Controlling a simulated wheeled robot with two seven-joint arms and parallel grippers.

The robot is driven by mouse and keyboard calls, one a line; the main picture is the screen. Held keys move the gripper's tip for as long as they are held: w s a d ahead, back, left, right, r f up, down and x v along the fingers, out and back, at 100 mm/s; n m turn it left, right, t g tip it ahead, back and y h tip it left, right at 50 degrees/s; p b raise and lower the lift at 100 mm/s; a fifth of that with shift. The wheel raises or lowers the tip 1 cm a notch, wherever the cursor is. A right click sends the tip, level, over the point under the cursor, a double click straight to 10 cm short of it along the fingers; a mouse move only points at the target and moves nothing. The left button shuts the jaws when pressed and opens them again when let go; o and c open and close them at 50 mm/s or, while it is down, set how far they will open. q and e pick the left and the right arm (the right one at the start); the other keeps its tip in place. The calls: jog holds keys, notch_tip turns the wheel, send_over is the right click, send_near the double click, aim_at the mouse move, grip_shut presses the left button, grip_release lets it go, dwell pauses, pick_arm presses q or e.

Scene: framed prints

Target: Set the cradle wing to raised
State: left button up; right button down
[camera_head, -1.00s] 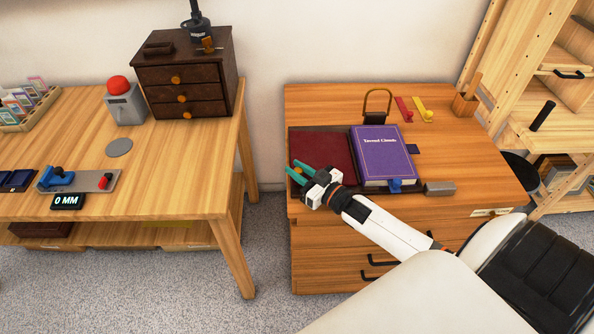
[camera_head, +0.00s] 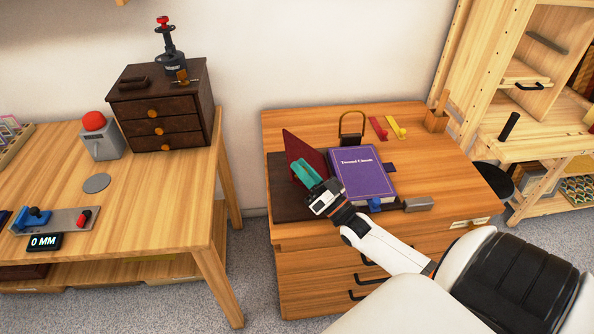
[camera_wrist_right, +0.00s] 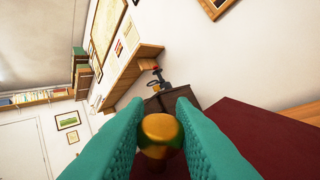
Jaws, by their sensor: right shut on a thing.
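The dark red cradle wing (camera_head: 299,150) is tilted up from the dark base (camera_head: 287,187), left of the purple book (camera_head: 361,173) in the head view. The wing also fills the lower right of the right wrist view (camera_wrist_right: 262,135). My right gripper (camera_head: 305,171), with teal fingers, is shut on a round brass knob (camera_wrist_right: 158,133) at the wing, seen between the fingers in the wrist view. In the head view the fingers hide the knob and part of the wing. My left gripper is in neither current view.
A blue knob (camera_head: 374,204) sits at the book's front edge, with a grey block (camera_head: 418,204) to its right. Behind the book stand a padlock-like loop (camera_head: 351,124) and red and yellow tags (camera_head: 396,127). A wooden table (camera_head: 150,215) with a dark drawer box (camera_head: 165,110) is at left.

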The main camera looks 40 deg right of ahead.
jog(key=shift+s+d+m, duration=0.1)
jog(key=shift+d+m, duration=0.05)
jog(key=shift+m, duration=0.15)
jog(key=c, duration=1.3)
grip_release()
jog(key=b+v, duration=0.2)
jog(key=v, duration=1)
jog(key=shift+f, duration=0.1)
